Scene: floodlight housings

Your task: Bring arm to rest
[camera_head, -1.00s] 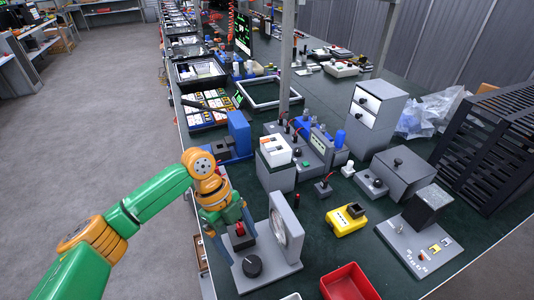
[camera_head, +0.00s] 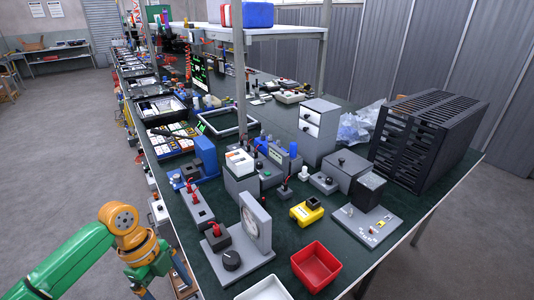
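My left arm, green and orange, comes in from the lower left in the head view. My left gripper (camera_head: 168,275) hangs low beside the table's left edge, outside the work surface. Its fingers are partly cut off by the lower frame edge, so I cannot tell whether they are open. My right gripper is not in view.
A red bin (camera_head: 317,266) and a white tray (camera_head: 264,290) sit at the table's front. A yellow box (camera_head: 306,212) lies behind them. A black slatted crate (camera_head: 424,140) stands at the right. Grey floor (camera_head: 60,180) is open at the left.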

